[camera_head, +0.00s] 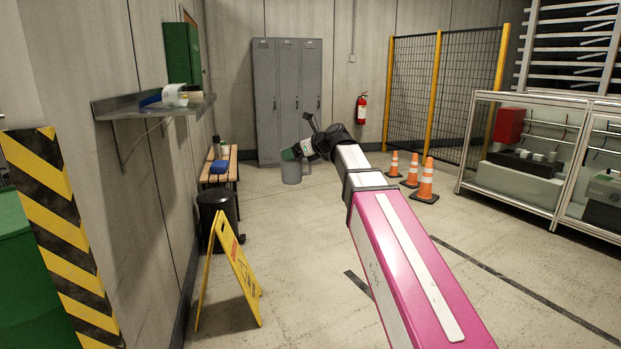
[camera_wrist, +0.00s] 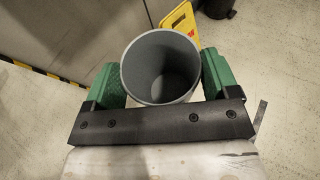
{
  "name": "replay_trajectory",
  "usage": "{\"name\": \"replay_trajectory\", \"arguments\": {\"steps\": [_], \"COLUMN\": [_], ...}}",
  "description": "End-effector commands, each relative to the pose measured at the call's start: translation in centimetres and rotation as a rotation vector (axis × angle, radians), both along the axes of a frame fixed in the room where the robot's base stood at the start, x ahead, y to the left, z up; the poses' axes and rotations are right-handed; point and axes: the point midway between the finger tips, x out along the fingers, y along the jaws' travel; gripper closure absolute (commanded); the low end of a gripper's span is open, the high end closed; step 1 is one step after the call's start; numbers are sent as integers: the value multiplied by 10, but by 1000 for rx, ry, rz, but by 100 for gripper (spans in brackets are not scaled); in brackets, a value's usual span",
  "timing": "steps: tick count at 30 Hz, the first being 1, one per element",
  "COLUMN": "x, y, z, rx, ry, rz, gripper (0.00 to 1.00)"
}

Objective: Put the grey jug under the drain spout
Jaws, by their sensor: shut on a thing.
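The grey jug (camera_wrist: 130,72) sits between the two green fingers of my gripper (camera_wrist: 160,78) in the wrist view. The fingers are shut on its sides. Its round mouth faces the camera and its inside looks empty. In the head view the grey jug (camera_head: 291,172) hangs at the end of my outstretched arm, below my gripper (camera_head: 290,154), in front of the grey lockers. Whether a handle is on it cannot be seen. No drain spout can be made out in either view.
A yellow wet-floor sign (camera_head: 232,268) and a black bin (camera_head: 218,218) stand at left by a wooden bench (camera_head: 228,170). A metal wall shelf (camera_head: 150,106) juts out above. Orange cones (camera_head: 426,183) stand to the right. The middle floor is mostly clear.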

Motion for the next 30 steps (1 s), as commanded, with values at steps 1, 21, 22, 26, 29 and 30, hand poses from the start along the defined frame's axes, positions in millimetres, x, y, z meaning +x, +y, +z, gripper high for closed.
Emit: {"name": "replay_trajectory", "arguments": {"steps": [1, 21, 22, 26, 29, 30], "x": [-5, -83, -88, -109, -121, -125], "y": [-16, -185, -191, -215, -228, -232], "z": [-18, -196, -202, -226, -238, -242], "rx": [1, 2, 1, 2, 2, 0], "ry": [5, 5, 4, 3, 3, 2], "rz": [-4, -48, -52, -69, -81, -84], "gripper": [64, 64, 64, 64, 64, 64]}}
